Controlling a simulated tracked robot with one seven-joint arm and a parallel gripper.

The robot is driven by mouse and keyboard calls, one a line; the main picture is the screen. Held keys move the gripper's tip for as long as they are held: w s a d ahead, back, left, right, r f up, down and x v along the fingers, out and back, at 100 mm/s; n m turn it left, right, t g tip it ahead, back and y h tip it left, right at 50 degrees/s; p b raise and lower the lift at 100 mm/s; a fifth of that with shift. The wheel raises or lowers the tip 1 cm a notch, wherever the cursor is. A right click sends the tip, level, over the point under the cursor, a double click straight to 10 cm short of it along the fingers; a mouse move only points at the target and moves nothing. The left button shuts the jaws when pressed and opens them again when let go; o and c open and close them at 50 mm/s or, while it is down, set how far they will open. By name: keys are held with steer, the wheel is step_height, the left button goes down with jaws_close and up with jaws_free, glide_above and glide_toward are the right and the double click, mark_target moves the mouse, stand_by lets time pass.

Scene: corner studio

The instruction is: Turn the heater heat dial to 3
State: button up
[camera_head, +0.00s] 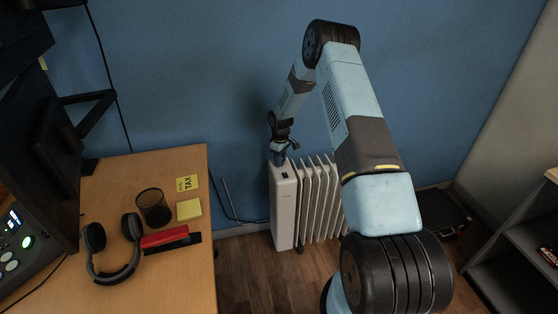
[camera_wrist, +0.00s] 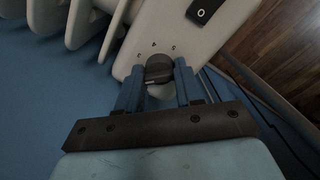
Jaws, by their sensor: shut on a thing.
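The white oil-filled heater (camera_head: 284,208) stands on the floor against the blue wall, right of the desk. In the wrist view its control panel (camera_wrist: 140,37) shows a dark round heat dial (camera_wrist: 158,69) with small marks around it and a rocker switch (camera_wrist: 201,12) beyond it. My gripper (camera_wrist: 158,79) is shut on the dial, with a blue finger on each side of it. In the head view my gripper (camera_head: 281,158) is at the top of the heater's front panel, and the dial is hidden there. I cannot read which mark the dial points to.
A wooden desk (camera_head: 160,265) to the left holds headphones, a pen cup, sticky notes and a red stapler. A dark shelf (camera_head: 520,245) stands at the far right. Cables hang between desk and heater. Some wooden floor in front of the heater is clear.

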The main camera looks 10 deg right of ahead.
steer(key=shift+m, duration=0.5)
steer(key=m, duration=0.3)
steer(key=shift+d+m, duration=0.1)
steer(key=shift+m, duration=1.9)
steer(key=shift+s, duration=0.1)
steer(key=o, duration=1)
steer(key=shift+o, duration=0.2)
